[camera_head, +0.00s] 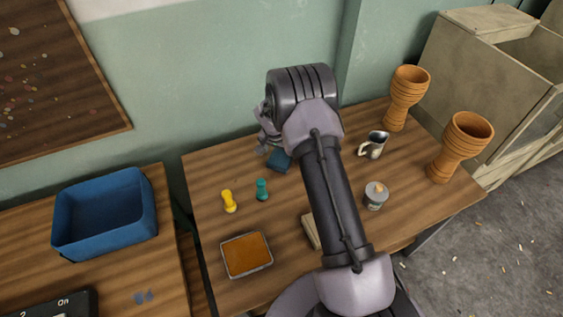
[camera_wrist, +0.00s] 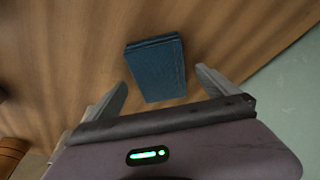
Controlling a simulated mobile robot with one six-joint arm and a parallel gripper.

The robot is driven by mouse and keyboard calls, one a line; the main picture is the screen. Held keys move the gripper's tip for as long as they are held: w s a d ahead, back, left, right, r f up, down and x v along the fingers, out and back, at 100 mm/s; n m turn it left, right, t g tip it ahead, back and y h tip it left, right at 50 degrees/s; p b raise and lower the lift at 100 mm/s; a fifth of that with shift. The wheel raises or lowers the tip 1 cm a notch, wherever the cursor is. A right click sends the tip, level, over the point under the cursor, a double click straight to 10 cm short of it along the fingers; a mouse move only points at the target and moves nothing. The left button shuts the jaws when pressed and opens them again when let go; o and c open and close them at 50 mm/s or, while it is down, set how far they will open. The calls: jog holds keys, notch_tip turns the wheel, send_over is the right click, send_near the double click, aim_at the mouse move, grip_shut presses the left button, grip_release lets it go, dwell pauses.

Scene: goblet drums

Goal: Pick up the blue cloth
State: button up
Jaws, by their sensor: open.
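The blue cloth (camera_wrist: 156,72) is a folded, flat square lying on the wooden table. In the wrist view it lies just beyond and between my open fingertips, and I see no finger touching it. In the head view the cloth (camera_head: 280,161) is near the back of the table, partly hidden by my arm. My gripper (camera_wrist: 164,84) is open and empty, with one finger on each side of the cloth's near part. In the head view my gripper (camera_head: 268,140) is mostly hidden behind my wrist.
A teal peg-like piece (camera_head: 262,190) and a yellow one (camera_head: 229,201) stand in front of the cloth. A metal jug (camera_head: 375,145), a grey tin (camera_head: 375,197) and two goblet drums (camera_head: 405,98) are to the right. An orange-filled tray (camera_head: 246,255) is in front. The wall is close behind.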

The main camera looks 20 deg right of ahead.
aim_at(281, 156)
jog(key=shift+x, duration=0.85)
jog(key=shift+r, duration=0.1)
jog(key=shift+c, duration=0.5)
jog(key=c, duration=1.5)
notch_tip(281, 156, up, 10)
jog(key=p, duration=0.4)
